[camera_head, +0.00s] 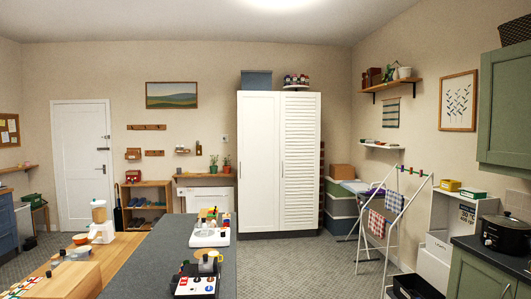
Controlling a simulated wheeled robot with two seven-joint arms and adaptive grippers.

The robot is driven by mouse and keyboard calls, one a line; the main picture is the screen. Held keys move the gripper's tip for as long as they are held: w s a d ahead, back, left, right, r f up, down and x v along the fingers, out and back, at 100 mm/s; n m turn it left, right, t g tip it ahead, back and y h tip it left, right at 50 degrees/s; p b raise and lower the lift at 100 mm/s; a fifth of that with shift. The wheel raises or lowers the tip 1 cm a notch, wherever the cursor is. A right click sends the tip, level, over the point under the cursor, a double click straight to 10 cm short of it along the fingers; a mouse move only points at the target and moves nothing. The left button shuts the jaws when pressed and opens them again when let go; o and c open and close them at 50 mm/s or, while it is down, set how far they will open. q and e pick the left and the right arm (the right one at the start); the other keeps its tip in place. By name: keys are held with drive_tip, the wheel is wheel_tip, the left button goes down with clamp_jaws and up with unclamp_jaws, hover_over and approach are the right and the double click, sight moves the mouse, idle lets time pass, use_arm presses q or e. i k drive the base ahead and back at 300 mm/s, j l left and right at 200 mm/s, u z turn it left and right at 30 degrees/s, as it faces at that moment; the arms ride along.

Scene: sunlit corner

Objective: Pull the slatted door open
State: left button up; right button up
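The slatted door (301,150) is the right half of a tall white wardrobe against the far wall. Its horizontal slats run from top to bottom and it looks closed, level with the plain left door (258,160). A small dark handle (283,166) shows near the seam between the two doors. A smaller dark handle mark shows on the left door. Neither of my grippers is in view, so nothing of mine is seen touching the wardrobe.
A grey-topped counter (165,255) with a wooden part and several small items fills the lower left. Grey floor (290,270) lies clear before the wardrobe. Stacked bins (341,207) and a drying rack (390,225) stand to its right.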

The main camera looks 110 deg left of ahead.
sight(300, 111)
drive_tip(key=u, duration=3.55)
drive_tip(key=i+l+z, duration=0.25)
drive_tip(key=i, duration=0.15)
drive_tip(key=i+z, duration=0.25)
drive_tip(key=i, duration=0.15)
drive_tip(key=i+l, duration=0.1)
drive_tip(key=i, duration=0.35)
drive_tip(key=i+u, duration=0.15)
drive_tip(key=i, duration=0.3)
drive_tip(key=i+l, duration=0.2)
drive_tip(key=i, duration=0.25)
drive_tip(key=i+l+u, duration=0.1)
drive_tip(key=i, duration=0.35)
drive_tip(key=i+j+u, duration=0.15)
drive_tip(key=i+u, duration=0.2)
drive_tip(key=i, duration=0.65)
drive_tip(key=i+l+u, duration=0.1)
drive_tip(key=i+u, duration=0.25)
drive_tip(key=i, duration=2.6)
drive_tip(key=i+u, duration=0.1)
drive_tip(key=i, duration=0.9)
drive_tip(key=i+l+u, duration=0.1)
drive_tip(key=i, duration=0.85)
